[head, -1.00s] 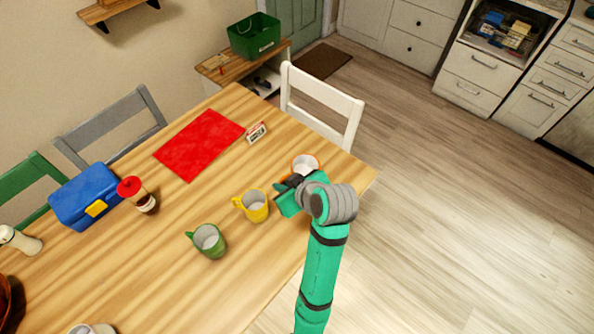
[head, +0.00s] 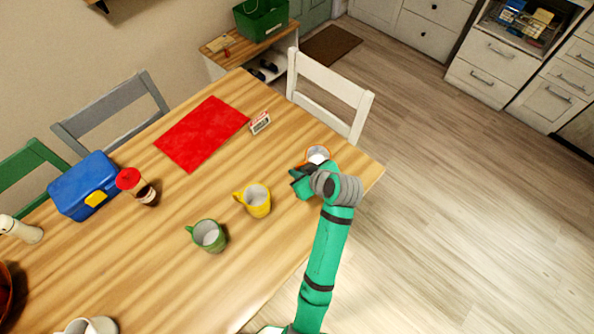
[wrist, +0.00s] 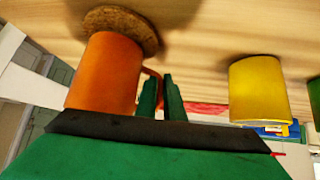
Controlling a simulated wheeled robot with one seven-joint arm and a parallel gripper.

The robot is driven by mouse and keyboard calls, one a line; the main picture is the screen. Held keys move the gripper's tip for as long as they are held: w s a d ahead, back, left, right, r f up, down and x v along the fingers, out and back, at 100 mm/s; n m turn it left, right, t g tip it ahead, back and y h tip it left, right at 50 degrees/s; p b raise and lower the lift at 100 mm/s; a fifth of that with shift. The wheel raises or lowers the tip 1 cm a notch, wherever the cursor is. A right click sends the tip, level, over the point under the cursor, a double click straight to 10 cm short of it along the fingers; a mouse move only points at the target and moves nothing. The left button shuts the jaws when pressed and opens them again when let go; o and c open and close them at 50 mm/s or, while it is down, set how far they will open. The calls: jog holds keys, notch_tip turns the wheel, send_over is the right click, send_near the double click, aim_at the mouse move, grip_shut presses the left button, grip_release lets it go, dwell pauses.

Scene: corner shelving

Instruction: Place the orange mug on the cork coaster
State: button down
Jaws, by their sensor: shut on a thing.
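The orange mug (head: 326,149) is near the right corner of the wooden table in the head view, partly hidden behind my gripper (head: 305,178). In the wrist view the table appears at the top, and the mug (wrist: 104,75) stands against the round brown cork coaster (wrist: 125,20). The mug's base overlaps the coaster; I cannot tell whether they touch. My gripper's two fingers (wrist: 161,97) are close together at the mug's handle, beside its body, and are shut on it. The coaster is hidden in the head view.
A yellow mug (head: 258,201) and a green mug (head: 209,236) stand left of my gripper. A red mat (head: 202,134), a small clock (head: 260,123), a sauce bottle (head: 145,190) and a blue box (head: 85,187) are farther off. A white chair (head: 325,88) stands behind the table corner.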

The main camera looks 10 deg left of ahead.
jog(key=shift+s+a+f, duration=0.15)
jog(key=shift+a+f, duration=0.1)
jog(key=shift+f, duration=0.1)
jog(key=shift+d, duration=0.25)
jog(key=c, duration=1.9)
grip_release()
jog(key=shift+s+f, duration=0.1)
jog(key=shift+f, duration=0.05)
jog(key=shift+o, duration=0.2)
jog(key=shift+s+d+r, duration=0.1)
jog(key=shift+r, duration=0.35)
jog(key=v, duration=1.1)
jog(key=shift+s+d, duration=0.1)
